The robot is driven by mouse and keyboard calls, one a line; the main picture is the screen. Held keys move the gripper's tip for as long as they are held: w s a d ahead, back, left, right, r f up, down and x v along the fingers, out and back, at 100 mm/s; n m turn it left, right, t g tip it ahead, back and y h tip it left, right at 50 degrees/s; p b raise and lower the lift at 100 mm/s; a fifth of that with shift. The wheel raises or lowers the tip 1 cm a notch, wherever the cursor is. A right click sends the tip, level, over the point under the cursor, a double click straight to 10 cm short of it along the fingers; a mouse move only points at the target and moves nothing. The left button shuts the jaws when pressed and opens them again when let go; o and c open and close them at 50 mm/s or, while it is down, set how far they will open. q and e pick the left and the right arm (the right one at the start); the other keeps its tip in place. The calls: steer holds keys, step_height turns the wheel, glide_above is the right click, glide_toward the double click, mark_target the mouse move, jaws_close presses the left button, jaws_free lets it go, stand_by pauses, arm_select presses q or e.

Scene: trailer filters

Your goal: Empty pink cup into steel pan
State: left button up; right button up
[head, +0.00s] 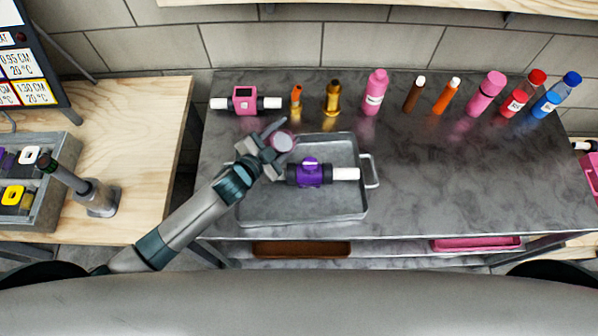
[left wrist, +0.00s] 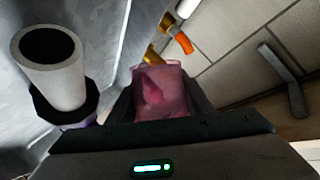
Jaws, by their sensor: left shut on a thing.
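My left gripper (head: 274,143) is shut on a small pink cup (head: 284,142) above the back left part of the steel pan (head: 255,212). In the head view the cup shows a pale round face and looks tipped. In the left wrist view the cup (left wrist: 160,92) sits between the fingers, with a darker pink shape visible in or through it; I cannot tell what that is. The pan lies on the dark metal table. A purple fitting with a white tube end (head: 345,174) lies in the pan, to the right of the gripper. My right gripper is out of view.
The dark metal table (head: 460,180) is clear right of the pan. A wooden table (head: 135,130) stands left.

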mark_target(286, 133)
arm_select(q)
steer(key=shift+b, duration=0.3)
steer(key=shift+r+m+t+b, duration=0.15)
steer(key=shift+m+t+b, duration=0.25)
steer(key=shift+m+b, duration=0.35)
steer(key=shift+r+m+b, duration=0.35)
steer(key=shift+r+b, duration=0.05)
steer(key=shift+b, duration=0.2)
stand_by(0.4)
steer(key=shift+w+a+r+m+t+y+b, duration=0.15)
steer(key=shift+r+m+t+y+b, duration=0.15)
steer(key=shift+r+m+t+b, duration=0.45)
stand_by(0.6)
steer(key=shift+r+m+t+b, duration=0.4)
steer(key=shift+m+b, duration=0.45)
steer(key=shift+b, duration=0.25)
stand_by(1.0)
steer(key=shift+s+d+f+m+t+b, duration=0.1)
steer(key=shift+s+d+m+t+b, duration=0.15)
steer(key=shift+s+d+m+b, duration=0.6)
stand_by(0.7)
steer(key=shift+w+a+r+m+b, duration=0.25)
steer(key=shift+w+a+r+b, duration=0.05)
steer(key=shift+b, duration=0.1)
stand_by(0.6)
